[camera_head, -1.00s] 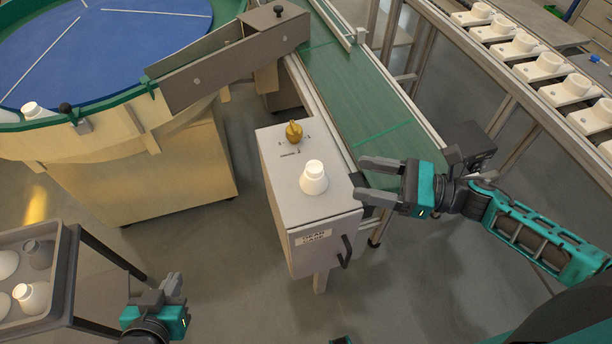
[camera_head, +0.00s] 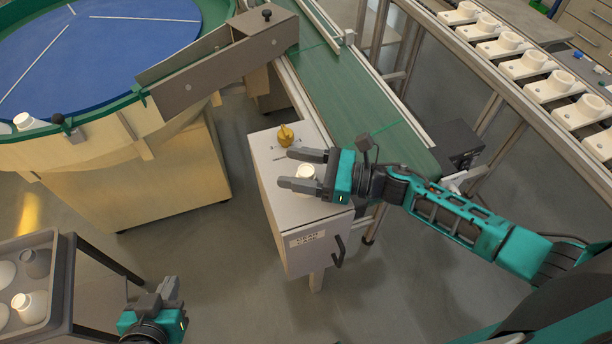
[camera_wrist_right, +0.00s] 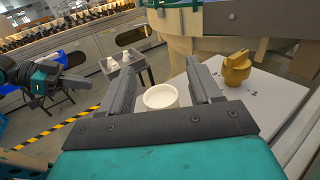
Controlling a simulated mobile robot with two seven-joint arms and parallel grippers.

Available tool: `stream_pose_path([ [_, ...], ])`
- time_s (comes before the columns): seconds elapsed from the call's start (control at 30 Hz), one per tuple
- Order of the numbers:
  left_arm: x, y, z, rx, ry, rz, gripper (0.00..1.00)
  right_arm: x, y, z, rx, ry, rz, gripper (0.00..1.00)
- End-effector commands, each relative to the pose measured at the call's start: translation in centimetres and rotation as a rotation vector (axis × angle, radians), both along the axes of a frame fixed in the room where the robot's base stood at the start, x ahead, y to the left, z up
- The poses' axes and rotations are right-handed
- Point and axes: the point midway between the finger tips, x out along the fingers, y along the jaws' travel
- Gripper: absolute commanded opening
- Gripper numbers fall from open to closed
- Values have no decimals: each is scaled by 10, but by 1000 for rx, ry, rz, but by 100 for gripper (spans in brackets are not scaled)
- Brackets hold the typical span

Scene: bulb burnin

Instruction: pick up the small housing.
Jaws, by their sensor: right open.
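The small housing (camera_head: 306,172) is a white cup-like piece standing on top of the grey cabinet (camera_head: 317,212). My right gripper (camera_head: 302,169) is open, and its two fingers lie on either side of the housing in the head view. In the right wrist view the housing's round open top (camera_wrist_right: 161,97) shows between the two open fingers (camera_wrist_right: 163,85). I cannot tell whether either finger touches it. My left gripper (camera_head: 166,290) is low at the left, away from the housing, and I cannot make out its finger gap.
A yellow knob (camera_head: 286,136) stands on the cabinet top behind the housing. A green conveyor (camera_head: 350,95) runs beside the cabinet. A blue round table (camera_head: 110,45) is at the upper left. A grey tray (camera_head: 52,262) with white pieces is at the lower left.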

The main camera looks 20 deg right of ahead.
Motion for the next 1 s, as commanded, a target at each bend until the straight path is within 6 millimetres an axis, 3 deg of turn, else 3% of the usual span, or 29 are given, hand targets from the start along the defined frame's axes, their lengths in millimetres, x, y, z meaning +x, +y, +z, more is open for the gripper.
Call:
stream_pose_path([
  [0.2,0,0,0,0,1,0,0,0,0,-1,-1,0,0,61],
  [0.77,0,0,0,1,0,1,0,0,0,-1,-1,0,0,8],
  [1.0,0,1,0,1,0,2,0,0,0,0,-1,0,0,8],
])
